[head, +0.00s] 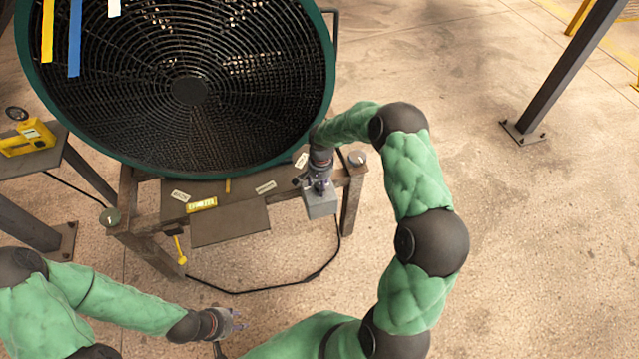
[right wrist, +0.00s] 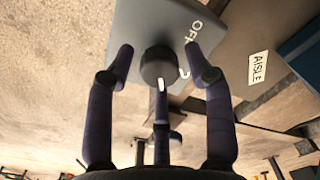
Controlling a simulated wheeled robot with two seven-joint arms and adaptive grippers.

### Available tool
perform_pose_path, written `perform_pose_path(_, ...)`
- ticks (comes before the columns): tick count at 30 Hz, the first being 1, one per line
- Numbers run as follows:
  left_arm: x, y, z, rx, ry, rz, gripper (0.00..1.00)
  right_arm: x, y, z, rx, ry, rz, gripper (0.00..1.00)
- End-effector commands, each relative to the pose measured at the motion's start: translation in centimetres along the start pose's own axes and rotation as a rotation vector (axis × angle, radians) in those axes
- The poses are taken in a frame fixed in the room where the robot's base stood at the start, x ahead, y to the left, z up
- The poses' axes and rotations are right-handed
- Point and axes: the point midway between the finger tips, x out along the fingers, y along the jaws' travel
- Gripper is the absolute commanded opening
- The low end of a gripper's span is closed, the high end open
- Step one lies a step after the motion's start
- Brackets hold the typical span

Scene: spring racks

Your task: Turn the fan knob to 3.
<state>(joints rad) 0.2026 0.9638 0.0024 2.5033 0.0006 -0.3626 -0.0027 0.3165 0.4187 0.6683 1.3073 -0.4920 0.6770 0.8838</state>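The fan (head: 190,92) is a large round black grille in a green rim. A grey control box (head: 321,206) hangs at the right of its stand. In the right wrist view, the dark round knob (right wrist: 157,66) sits on the box face (right wrist: 190,25), with a white pointer line toward the bottom of the picture. "OFF" lettering shows beside it; other markings are hidden. My right gripper (head: 318,184) is at the box; its dark fingers (right wrist: 160,75) are spread around the knob, with gaps at both sides. My left gripper (head: 237,320) looks open and empty, low over the floor.
Round pieces sit on the stand at the right (head: 357,158) and left (head: 110,217). An "AISLE" label (right wrist: 258,67) is beside the box. A black cable (head: 265,291) runs across the floor. A yellow tool (head: 28,138) lies on a side surface.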

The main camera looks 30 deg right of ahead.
Motion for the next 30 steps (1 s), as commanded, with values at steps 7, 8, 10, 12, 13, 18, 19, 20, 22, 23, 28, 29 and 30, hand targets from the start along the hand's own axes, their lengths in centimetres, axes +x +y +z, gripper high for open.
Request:
perform_pose_path(7, 0.0, 0.0, 0.0, 0.0, 0.0, 0.0, 0.4, 0.0, 0.0, 0.0, -0.001, 0.0, 0.001, 0.6)
perform_pose_path(8, 0.0, 0.0, 0.0, 0.0, 0.0, 0.0, 0.4, 0.0, 0.0, 0.0, -0.001, 0.0, 0.001, 0.6)
perform_pose_path(10, 0.0, 0.0, 0.0, 0.0, 0.0, 0.0, 0.4, -0.2, 0.0, 0.0, -0.001, 0.0, 0.0, 0.6)
perform_pose_path(12, 0.0, 0.0, 0.0, 0.0, 0.0, 0.0, 0.4, -0.6, 0.0, -0.1, -0.001, 0.001, 0.0, 0.6)
perform_pose_path(13, 0.0, 0.0, 0.0, 0.0, 0.0, 0.0, 0.4, -0.9, 0.0, -0.1, -0.002, 0.002, 0.0, 0.6)
perform_pose_path(18, 0.0, 0.0, 0.0, 0.0, 0.0, 0.0, 0.4, -3.7, -0.1, -0.1, -0.003, 0.004, -0.002, 0.6)
perform_pose_path(19, 0.0, 0.0, 0.0, 0.0, 0.0, 0.0, 0.4, -4.3, -0.1, -0.1, -0.002, 0.004, -0.001, 0.6)
perform_pose_path(20, 0.0, 0.0, 0.0, 0.0, 0.0, 0.0, 0.4, -4.9, -0.1, -0.1, -0.001, 0.004, -0.002, 0.6)
perform_pose_path(22, 0.0, 0.0, 0.0, 0.0, 0.0, 0.0, 0.4, -6.4, 0.0, -0.1, -0.001, 0.004, -0.002, 0.6)
perform_pose_path(23, 0.0, 0.0, 0.0, 0.0, 0.0, 0.0, 0.4, -6.9, -0.1, -0.1, -0.001, 0.004, -0.002, 0.6)
perform_pose_path(28, 0.0, 0.0, 0.0, 0.0, 0.0, 0.0, 0.4, -9.8, 0.0, 0.0, -0.001, 0.002, -0.001, 0.6)
perform_pose_path(29, 0.0, 0.0, 0.0, 0.0, 0.0, 0.0, 0.4, -10.2, 0.0, -0.1, -0.001, 0.002, -0.001, 0.6)
perform_pose_path(30, 0.0, 0.0, 0.0, 0.0, 0.0, 0.0, 0.4, -10.6, 0.0, 0.0, -0.002, 0.001, 0.0, 0.6)
